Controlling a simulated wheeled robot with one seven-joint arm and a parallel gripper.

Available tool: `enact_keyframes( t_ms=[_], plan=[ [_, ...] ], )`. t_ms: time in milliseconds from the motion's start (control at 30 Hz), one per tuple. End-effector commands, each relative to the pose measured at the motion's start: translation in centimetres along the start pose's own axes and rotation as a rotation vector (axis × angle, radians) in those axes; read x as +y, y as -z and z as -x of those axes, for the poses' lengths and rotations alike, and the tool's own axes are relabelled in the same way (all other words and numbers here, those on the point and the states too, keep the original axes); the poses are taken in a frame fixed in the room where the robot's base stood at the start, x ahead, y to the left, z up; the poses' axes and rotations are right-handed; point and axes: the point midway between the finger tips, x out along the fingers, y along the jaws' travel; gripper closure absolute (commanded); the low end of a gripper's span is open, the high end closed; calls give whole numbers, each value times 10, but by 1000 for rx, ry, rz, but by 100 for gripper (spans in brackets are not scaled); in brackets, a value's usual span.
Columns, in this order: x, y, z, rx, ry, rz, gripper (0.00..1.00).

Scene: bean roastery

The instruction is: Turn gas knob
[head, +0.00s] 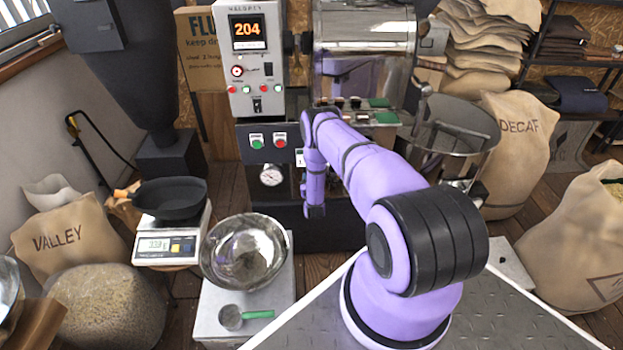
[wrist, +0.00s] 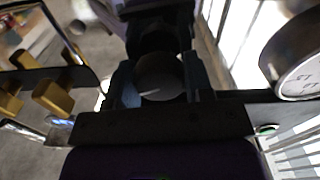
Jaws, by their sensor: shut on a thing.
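The gas knob (wrist: 160,72) is a round dark-grey knob with a pale pointer line, in the upper middle of the wrist view. My gripper (wrist: 160,88) is shut on it, with one finger at its left side and one at its right. The pointer line lies nearly level in that view, tilted slightly. In the head view my purple arm reaches to the front of the roaster (head: 260,205), and the knob and my fingertips are hidden there.
A round white gauge (head: 271,176) sits left of my arm and shows close by in the wrist view (wrist: 301,72). Green and red buttons (head: 268,141) are above it. A steel bowl (head: 245,252) and a scale with a black pan (head: 172,245) stand at left. The cooling drum (head: 455,140) is at right.

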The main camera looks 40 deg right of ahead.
Motion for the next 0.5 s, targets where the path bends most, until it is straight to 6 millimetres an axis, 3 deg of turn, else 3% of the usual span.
enact_keyframes(
  t_ms=[500],
  plan=[
    [-1,0,0,-1,1,287,76]
  ],
)
